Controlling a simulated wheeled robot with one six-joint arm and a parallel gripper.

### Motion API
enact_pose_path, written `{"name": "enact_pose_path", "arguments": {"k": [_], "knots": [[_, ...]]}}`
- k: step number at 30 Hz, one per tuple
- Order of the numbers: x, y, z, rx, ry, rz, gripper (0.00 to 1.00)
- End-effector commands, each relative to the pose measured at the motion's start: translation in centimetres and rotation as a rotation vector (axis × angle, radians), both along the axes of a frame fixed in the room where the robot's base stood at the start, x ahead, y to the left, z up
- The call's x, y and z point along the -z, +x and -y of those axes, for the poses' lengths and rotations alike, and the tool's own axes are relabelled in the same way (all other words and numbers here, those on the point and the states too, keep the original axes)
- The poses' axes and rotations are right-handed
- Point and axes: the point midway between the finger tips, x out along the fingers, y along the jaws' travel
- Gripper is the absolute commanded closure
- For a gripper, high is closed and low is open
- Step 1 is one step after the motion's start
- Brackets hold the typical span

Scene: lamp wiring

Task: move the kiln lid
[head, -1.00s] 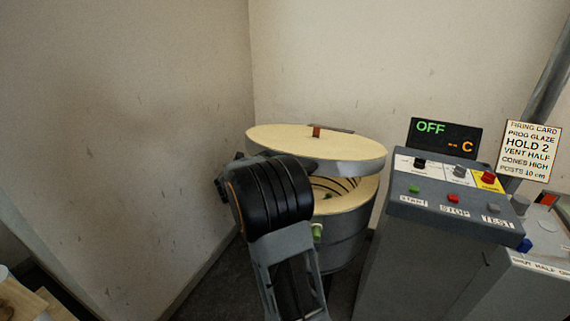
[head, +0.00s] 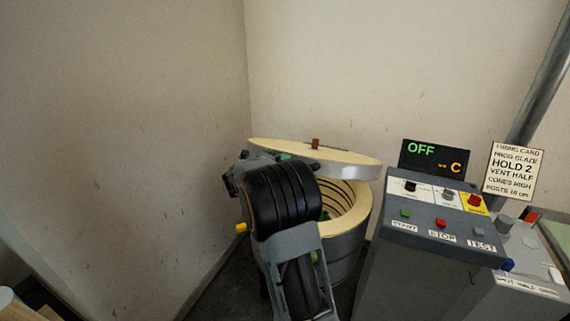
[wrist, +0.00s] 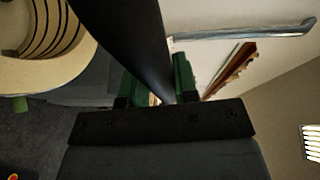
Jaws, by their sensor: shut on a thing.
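The kiln lid (head: 345,168) is a round cream slab with a grey metal rim. In the head view it is tilted and raised above the open kiln (head: 343,240), with the ringed inside showing below it. My gripper (wrist: 158,80) has green jaws shut on a dark bar (wrist: 120,25), which looks like the lid handle. In the head view my arm hides the grip and the lid's near left edge.
A grey control box (head: 430,240) with buttons and a display (head: 435,157) reading OFF stands close right of the kiln. A firing card (head: 514,172) hangs behind it. Bare walls are close at the left and back. A yellow knob (head: 241,228) shows left of my arm.

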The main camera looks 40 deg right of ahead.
Motion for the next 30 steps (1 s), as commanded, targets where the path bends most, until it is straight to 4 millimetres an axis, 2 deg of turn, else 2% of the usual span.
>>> {"name": "enact_pose_path", "arguments": {"k": [1, 8, 17, 23, 30], "knots": [[-0.1, 0.0, 0.0, -0.002, -0.001, 0.000, 0.70], [0.0, -0.1, 0.0, 0.001, 0.000, 0.000, 0.48], [0.0, -0.1, -0.3, 0.000, 0.001, 0.000, 0.47], [-0.1, -0.2, -3.1, -0.004, 0.000, 0.001, 0.47], [-0.5, -0.7, -8.1, -0.004, 0.000, 0.000, 0.47]]}}
